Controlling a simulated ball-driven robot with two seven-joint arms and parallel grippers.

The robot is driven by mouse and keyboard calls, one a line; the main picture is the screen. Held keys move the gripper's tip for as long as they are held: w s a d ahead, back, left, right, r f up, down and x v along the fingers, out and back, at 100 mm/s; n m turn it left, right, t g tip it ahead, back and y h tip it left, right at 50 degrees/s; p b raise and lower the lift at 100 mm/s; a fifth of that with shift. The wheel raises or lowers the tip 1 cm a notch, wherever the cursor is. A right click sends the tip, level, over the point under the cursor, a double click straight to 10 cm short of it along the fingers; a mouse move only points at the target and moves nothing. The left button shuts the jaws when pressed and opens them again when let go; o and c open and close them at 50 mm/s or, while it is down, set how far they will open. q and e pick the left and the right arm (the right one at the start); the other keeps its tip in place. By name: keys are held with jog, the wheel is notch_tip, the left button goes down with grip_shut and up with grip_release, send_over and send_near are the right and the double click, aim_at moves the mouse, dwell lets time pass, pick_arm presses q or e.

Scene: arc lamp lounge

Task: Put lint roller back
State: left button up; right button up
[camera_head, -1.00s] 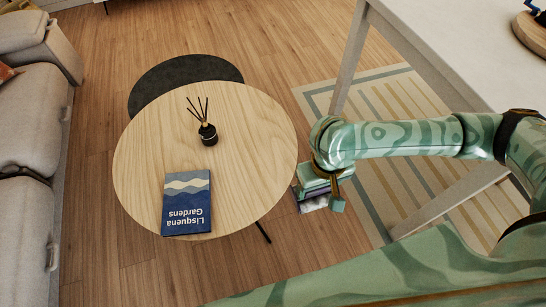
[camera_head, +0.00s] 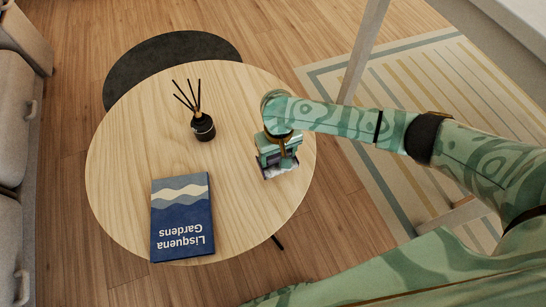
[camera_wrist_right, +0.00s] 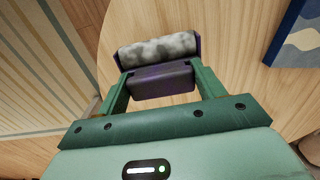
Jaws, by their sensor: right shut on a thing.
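The lint roller has a mottled grey-white roll and a dark purple body. In the right wrist view the lint roller (camera_wrist_right: 158,50) sits between the two green fingers of my right gripper (camera_wrist_right: 162,88), which is shut on its purple part. In the head view my right gripper (camera_head: 280,150) is over the right side of the round wooden table (camera_head: 240,215), and the lint roller (camera_head: 283,170) shows just below it, partly hidden by the gripper. I cannot tell how far it is above the tabletop. My left gripper is not in view.
A blue book (camera_head: 182,217) lies at the table's front left. A black reed diffuser (camera_head: 202,127) stands near the middle. Bare tabletop lies between them and my gripper.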

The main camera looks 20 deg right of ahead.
aim_at(277, 158)
jog(key=shift+w+f, duration=0.3)
jog(key=shift+f, duration=0.15)
jog(key=f+b, duration=0.3)
jog(key=shift+w+f, duration=0.2)
jog(key=shift+w, duration=0.05)
jog(key=shift+w+f, duration=0.1)
jog(key=shift+r, duration=0.25)
jog(key=shift+f, duration=0.15)
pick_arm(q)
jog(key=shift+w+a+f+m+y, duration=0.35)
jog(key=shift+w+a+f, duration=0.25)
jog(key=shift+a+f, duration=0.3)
pick_arm(e)
jog(key=o, duration=0.9)
